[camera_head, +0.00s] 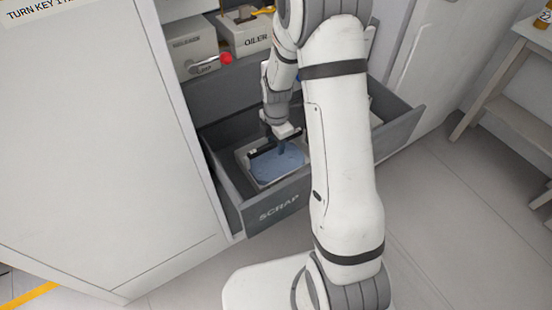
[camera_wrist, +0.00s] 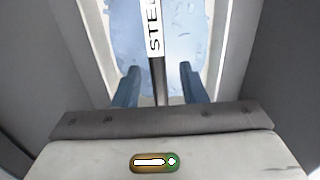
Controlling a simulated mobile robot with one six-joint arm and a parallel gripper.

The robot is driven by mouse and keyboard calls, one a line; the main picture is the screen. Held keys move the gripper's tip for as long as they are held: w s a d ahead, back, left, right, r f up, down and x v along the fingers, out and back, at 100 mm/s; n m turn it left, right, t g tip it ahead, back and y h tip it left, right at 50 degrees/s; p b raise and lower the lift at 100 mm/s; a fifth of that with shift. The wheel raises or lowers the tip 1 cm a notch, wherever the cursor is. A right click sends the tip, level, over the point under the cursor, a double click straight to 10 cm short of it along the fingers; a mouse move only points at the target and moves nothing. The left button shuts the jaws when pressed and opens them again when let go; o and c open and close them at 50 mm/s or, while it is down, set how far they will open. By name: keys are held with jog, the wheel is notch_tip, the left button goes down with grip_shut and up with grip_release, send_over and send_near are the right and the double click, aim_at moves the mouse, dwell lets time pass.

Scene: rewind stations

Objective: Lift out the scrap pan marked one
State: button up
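The drawer marked SCRAP (camera_head: 279,208) is pulled open. In it sits a pale pan (camera_head: 252,178) with a blue content, partly covered by my arm. In the wrist view the pan's pale wall (camera_wrist: 97,45) frames the blue content, and a thin upright bar (camera_wrist: 158,85) with a label starting "STE" crosses its middle. My gripper (camera_wrist: 159,72) is open, one blue finger on each side of the bar, with gaps between. In the head view my gripper (camera_head: 282,147) points down into the pan. No mark "one" is readable.
Above the drawer, a shelf holds a grey box with a red knob (camera_head: 226,58) and a bin marked OILER (camera_head: 250,40). Another pale edge (camera_head: 375,119) shows in the drawer's right part, mostly behind my arm. Drawer walls stand close around the gripper. A small table (camera_head: 510,75) stands at right.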

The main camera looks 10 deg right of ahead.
grip_shut()
jog(key=shift+r, duration=0.1)
dwell(1.2)
